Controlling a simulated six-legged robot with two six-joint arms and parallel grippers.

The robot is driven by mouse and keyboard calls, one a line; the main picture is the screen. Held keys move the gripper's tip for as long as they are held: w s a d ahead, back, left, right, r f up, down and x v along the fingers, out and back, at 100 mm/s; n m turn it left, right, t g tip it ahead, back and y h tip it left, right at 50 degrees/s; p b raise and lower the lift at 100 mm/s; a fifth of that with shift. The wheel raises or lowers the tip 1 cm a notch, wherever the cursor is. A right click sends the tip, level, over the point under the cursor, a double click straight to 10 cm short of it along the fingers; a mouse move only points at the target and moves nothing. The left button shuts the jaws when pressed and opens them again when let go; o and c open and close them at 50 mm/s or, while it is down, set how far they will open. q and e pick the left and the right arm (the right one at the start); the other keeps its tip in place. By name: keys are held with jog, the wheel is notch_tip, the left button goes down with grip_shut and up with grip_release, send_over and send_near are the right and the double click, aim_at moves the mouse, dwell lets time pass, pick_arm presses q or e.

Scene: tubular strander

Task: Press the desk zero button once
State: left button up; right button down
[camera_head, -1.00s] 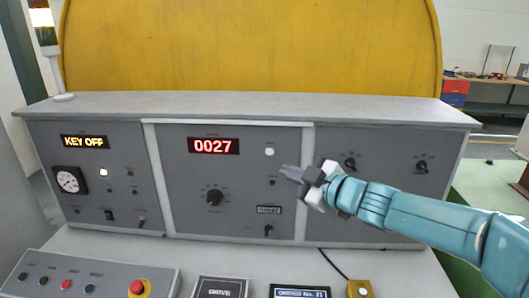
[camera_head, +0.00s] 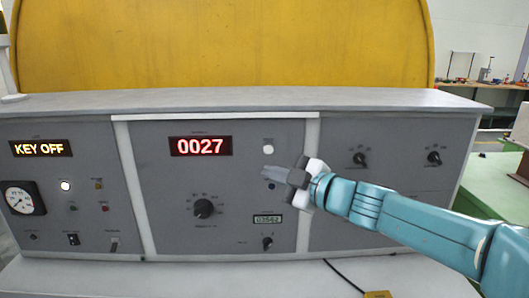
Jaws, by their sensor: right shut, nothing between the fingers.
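The desk (camera_head: 145,185) is a grey console with several panels. Its middle panel has a red display (camera_head: 201,146) reading 0027. A round whitish button (camera_head: 268,149) sits to the right of that display; its label is too small to read, so I cannot tell if it is the zero button. My right gripper (camera_head: 268,175) is shut and empty, its tip just below the button in the picture and apart from it. My left gripper is not in view.
The left panel has a KEY OFF display (camera_head: 41,148) and a gauge (camera_head: 24,198). A yellow curved guard (camera_head: 220,45) stands behind.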

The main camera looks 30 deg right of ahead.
aim_at(268, 149)
jog(key=w+d+p, duration=0.3)
jog(key=w+d, duration=0.1)
jog(key=w, duration=0.2)
jog(key=shift+w+d+r, duration=0.2)
jog(key=shift+w, duration=0.15)
jog(key=shift+w+f, duration=0.1)
jog(key=shift+w, duration=0.05)
dwell(0.5)
dwell(0.5)
